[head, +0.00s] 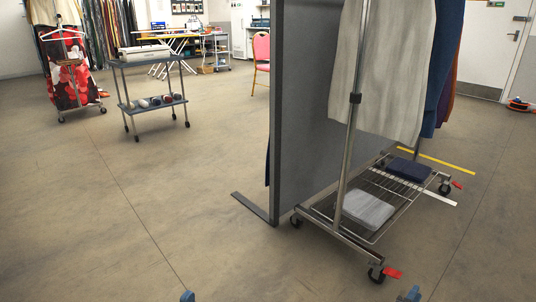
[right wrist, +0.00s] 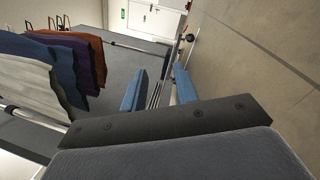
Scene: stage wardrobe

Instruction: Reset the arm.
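My right gripper (head: 410,294) shows only as a small blue tip at the bottom edge of the head view, just right of the garment rack's near caster. In the right wrist view its two blue fingers (right wrist: 159,76) stand apart with nothing held between them. My left gripper (head: 187,296) shows only as a small blue tip at the bottom edge of the head view, over bare floor. The rest of it is out of frame, so its opening cannot be told.
A wheeled garment rack (head: 349,140) with hanging clothes (head: 385,70) and folded cloths (head: 365,210) on its wire shelf stands close on the right. A grey partition (head: 310,110) is beside it. A trolley (head: 150,85) stands farther left. The left foreground floor is clear.

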